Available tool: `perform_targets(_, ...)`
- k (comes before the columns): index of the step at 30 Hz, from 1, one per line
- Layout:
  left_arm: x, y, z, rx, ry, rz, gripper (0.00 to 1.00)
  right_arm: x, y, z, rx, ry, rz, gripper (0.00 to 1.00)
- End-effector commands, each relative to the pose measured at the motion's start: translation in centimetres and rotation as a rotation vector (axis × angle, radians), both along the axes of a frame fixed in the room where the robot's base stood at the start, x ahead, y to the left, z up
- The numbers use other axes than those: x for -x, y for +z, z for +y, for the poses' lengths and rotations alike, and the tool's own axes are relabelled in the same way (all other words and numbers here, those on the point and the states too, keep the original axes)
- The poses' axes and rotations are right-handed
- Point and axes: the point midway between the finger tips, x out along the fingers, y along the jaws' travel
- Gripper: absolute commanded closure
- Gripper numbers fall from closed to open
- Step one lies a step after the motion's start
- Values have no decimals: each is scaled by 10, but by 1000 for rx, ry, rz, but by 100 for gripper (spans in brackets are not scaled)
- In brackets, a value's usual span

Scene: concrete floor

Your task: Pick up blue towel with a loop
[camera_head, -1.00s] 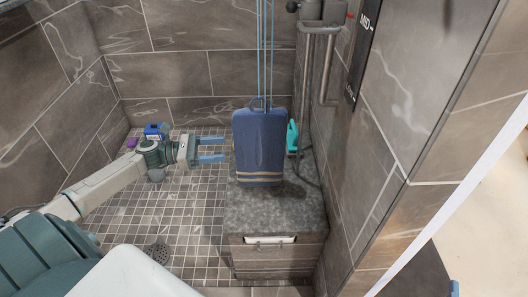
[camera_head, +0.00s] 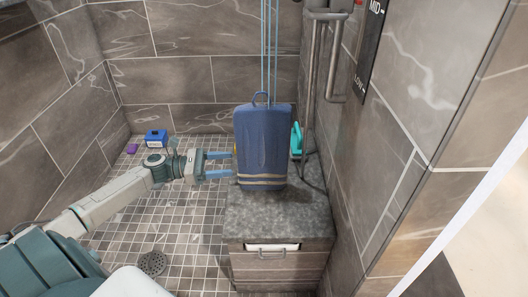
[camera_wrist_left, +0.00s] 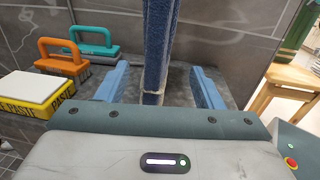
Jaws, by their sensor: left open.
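The blue towel (camera_head: 262,145) hangs upright from its loop (camera_head: 261,98) on thin blue cords, in front of the tiled back wall and over the grey bench top. It has pale stripes near its lower edge. My left gripper (camera_head: 219,166) is open just left of the towel, its blue fingers pointing at the towel's side edge. In the left wrist view the towel (camera_wrist_left: 159,45) appears edge-on, between and beyond the two open fingers (camera_wrist_left: 155,88); contact cannot be told. My right gripper is not in view.
The grey stone bench (camera_head: 275,218) has a drawer front. A teal-handled brush (camera_head: 296,140) stands behind the towel; an orange-handled brush (camera_wrist_left: 62,60) and a yellow-white paste box (camera_wrist_left: 38,92) show left of it. A blue box (camera_head: 156,137) sits on the floor. Metal pipes (camera_head: 309,75) run along the right wall.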

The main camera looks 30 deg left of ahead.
Motion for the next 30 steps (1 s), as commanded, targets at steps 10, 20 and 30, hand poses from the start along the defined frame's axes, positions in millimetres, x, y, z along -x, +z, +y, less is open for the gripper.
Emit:
perform_targets(10, -27, 1, -35, 3, 0, -3, 39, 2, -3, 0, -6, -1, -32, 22)
perform_targets(20, -54, 2, -69, 4, -1, -5, 39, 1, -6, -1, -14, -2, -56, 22)
perform_targets(30, -59, 3, -76, 0, 0, -1, 39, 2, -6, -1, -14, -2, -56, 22)
